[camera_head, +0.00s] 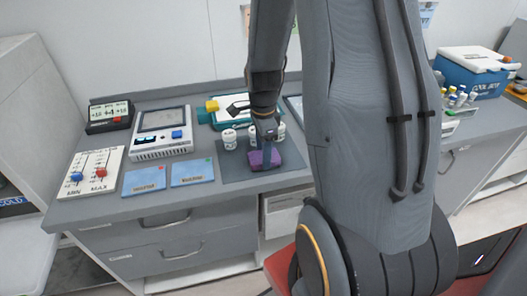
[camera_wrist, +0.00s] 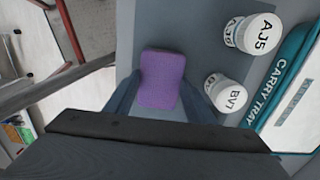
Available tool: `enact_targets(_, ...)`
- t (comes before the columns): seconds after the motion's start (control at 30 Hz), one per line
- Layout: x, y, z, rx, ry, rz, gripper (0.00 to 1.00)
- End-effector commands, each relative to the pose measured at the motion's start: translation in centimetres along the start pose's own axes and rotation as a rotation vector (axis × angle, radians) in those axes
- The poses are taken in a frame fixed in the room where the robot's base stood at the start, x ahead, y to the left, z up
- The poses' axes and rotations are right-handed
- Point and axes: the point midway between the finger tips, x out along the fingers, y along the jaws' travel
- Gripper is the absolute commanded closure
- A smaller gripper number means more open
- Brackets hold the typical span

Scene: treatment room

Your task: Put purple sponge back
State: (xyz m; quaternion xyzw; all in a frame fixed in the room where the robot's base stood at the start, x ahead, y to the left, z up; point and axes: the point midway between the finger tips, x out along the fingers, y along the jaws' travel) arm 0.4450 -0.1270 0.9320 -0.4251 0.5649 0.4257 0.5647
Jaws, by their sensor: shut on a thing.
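The purple sponge (camera_head: 259,160) is over the dark grey mat (camera_head: 232,174) on the counter. My gripper (camera_head: 267,149) points down and is shut on the sponge. In the wrist view the sponge (camera_wrist: 162,78) lies between the two fingers of my gripper (camera_wrist: 160,92), with a finger at each side. I cannot tell whether the sponge touches the mat or is just above it.
White-lidded jars marked AJ5 (camera_wrist: 252,33) and BV1 (camera_wrist: 229,93) stand close beside the sponge. A teal carry tray (camera_wrist: 284,75) lies just beyond them. Blue cards (camera_head: 193,172), a grey device (camera_head: 162,133) and a switch panel (camera_head: 92,172) occupy the counter's left.

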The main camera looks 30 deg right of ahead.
Motion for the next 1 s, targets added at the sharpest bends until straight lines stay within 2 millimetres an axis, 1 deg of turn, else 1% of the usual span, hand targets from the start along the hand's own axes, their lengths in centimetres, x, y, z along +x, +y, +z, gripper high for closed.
enact_targets(0.23,0.1,0.0,0.0,0.0,0.0,0.0,0.72)
enact_targets(0.37,0.4,0.0,0.0,0.0,0.0,0.001,0.72)
enact_targets(0.4,0.4,0.0,0.0,0.0,0.0,0.0,0.47)
enact_targets(0.5,0.4,0.0,0.0,0.0,0.0,0.0,0.32)
enact_targets(0.8,0.2,0.0,0.0,0.0,0.0,0.0,0.32)
enact_targets(0.93,-0.4,-0.1,0.0,0.0,0.0,-0.003,0.32)
enact_targets(1.0,-1.1,-0.1,0.0,0.0,0.0,-0.003,0.32)
